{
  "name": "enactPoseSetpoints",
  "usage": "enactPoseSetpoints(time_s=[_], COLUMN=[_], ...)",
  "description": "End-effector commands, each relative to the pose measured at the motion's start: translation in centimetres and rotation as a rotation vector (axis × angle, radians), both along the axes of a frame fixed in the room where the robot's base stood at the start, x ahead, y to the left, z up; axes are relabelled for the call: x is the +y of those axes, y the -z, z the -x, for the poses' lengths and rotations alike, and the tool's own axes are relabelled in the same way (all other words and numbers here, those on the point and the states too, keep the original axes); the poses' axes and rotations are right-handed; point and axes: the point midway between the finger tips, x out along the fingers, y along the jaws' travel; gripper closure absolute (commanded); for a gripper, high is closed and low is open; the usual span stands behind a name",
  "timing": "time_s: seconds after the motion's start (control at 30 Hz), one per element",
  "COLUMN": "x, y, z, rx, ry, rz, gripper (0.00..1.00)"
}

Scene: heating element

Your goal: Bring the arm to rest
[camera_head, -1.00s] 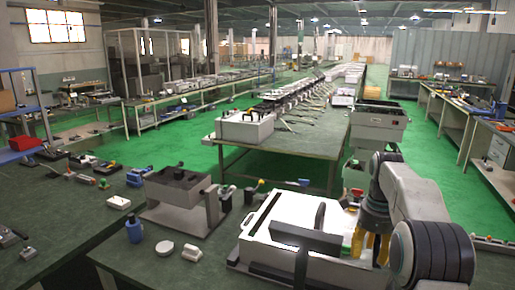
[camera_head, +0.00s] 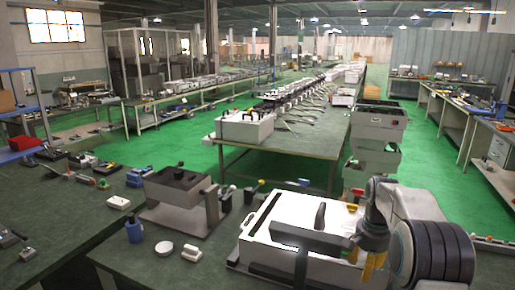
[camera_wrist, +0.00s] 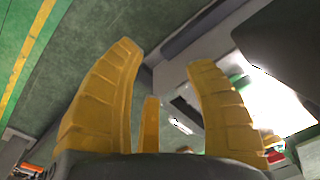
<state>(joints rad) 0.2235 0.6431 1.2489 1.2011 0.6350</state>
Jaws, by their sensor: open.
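My gripper (camera_head: 364,258) has yellow fingers and hangs over the right end of a white box-shaped unit (camera_head: 268,222) on the near bench. In the wrist view my gripper (camera_wrist: 165,75) is open, its fingers spread wide with nothing between them. The white unit has a bright white top, with a dark grey bracket (camera_head: 306,238) standing at its front. Part of the unit's right end is hidden behind my gripper and arm.
A grey metal box on a stand (camera_head: 178,190) stands left of the white unit. Stacked grey bins (camera_head: 378,130) stand behind my arm.

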Motion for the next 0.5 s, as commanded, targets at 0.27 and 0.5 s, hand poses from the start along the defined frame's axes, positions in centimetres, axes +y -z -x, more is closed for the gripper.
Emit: enactPoseSetpoints(time_s=[0.27, 0.5], x=[2.2, 5.3], y=[2.9, 1.0], z=[8.4, 17.1], rx=[0.078, 0.066], ry=[-0.469, -0.679], rz=[-0.014, -0.004], gripper=[0.52, 0.52])
